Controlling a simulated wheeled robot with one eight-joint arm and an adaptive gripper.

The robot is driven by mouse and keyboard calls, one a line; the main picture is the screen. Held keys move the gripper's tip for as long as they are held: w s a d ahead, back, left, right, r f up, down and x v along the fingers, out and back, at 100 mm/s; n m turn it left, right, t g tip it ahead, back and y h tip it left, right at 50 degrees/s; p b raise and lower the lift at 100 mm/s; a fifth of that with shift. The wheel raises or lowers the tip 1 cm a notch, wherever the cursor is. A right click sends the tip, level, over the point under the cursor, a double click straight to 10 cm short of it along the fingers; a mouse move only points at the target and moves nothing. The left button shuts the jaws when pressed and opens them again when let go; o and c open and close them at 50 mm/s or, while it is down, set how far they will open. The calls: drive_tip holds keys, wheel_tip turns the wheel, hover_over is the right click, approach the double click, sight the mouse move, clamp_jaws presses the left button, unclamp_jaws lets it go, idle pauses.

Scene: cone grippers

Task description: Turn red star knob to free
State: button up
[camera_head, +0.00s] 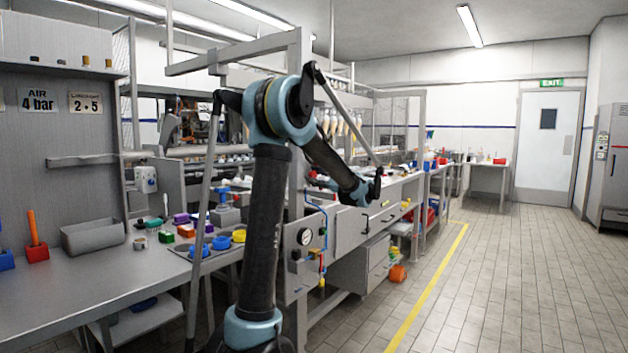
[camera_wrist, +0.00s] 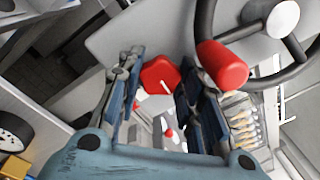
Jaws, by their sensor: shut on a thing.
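The red star knob (camera_wrist: 160,72) is in the upper middle of the wrist view, with a short white line on its near side. My gripper (camera_wrist: 159,82) has one finger on each side of it and is shut on it. The knob shows between the fingertips; the finger pads hide its flanks. I cannot tell from this view which marking the white line points to. In the head view my forearm reaches over the front of the bench, and the knob and fingers cannot be made out there.
A dark handwheel (camera_wrist: 204,22) with a red handle (camera_wrist: 222,65) is close beside my right finger in the wrist view. In the head view, a pressure gauge (camera_head: 305,237) is on the bench front. The floor (camera_head: 520,270) to the right is clear.

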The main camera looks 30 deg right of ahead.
drive_tip(key=o, duration=1.1)
drive_tip(key=shift+s, duration=0.1)
drive_tip(key=shift+c, duration=0.2)
drive_tip(key=shift+m, duration=0.3)
